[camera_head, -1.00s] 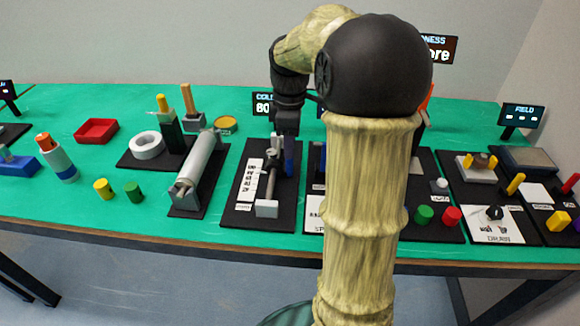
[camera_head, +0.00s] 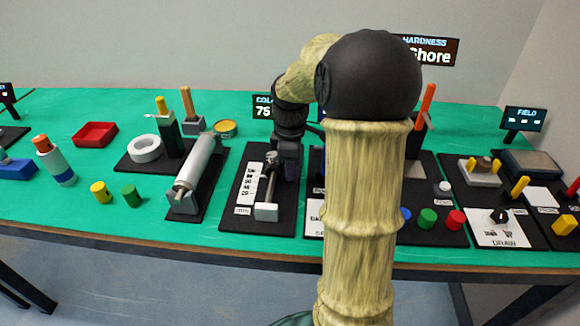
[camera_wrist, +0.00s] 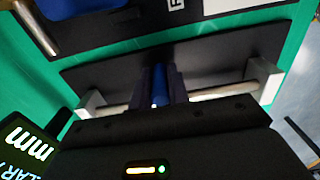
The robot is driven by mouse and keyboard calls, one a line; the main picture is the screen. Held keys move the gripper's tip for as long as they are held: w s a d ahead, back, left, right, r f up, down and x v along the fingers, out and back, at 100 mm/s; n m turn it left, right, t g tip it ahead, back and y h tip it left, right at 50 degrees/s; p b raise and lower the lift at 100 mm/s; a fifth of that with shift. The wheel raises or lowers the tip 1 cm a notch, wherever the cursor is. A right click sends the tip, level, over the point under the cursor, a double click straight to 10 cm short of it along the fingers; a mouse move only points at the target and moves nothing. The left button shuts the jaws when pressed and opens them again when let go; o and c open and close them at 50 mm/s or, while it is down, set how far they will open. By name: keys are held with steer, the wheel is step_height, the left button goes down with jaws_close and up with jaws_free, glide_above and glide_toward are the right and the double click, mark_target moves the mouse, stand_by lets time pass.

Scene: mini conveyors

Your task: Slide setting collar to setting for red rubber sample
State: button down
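The setting collar is a blue piece (camera_wrist: 160,88) on a pale rod (camera_wrist: 215,92) in the wrist view. My gripper (camera_wrist: 162,80) has a dark finger on each side of it, close against it. In the head view my gripper (camera_head: 287,165) is over the far part of the rod (camera_head: 270,185), and hides the collar there. The rod runs between white end blocks on a black board (camera_head: 235,218). A white card with printed settings (camera_head: 250,185) lies left of the rod. A display (camera_head: 264,107) behind reads 75. A red cylinder (camera_head: 455,220) stands to the right.
A grey tube fixture (camera_head: 195,170) stands left of the collar board. The table's front strip is clear.

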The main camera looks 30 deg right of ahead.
steer(key=shift+r+p, duration=0.2)
steer(key=shift+p, duration=0.4)
steer(key=shift+w+p, duration=0.1)
steer(key=shift+p, duration=0.3)
steer(key=shift+f, duration=0.15)
steer(key=c, duration=1.3)
jaws_free()
steer(key=shift+c, duration=0.2)
step_height(320, 180, up, 17)
steer(key=p, duration=0.4)
steer(key=shift+r, duration=0.2)
steer(key=shift+d, duration=0.1)
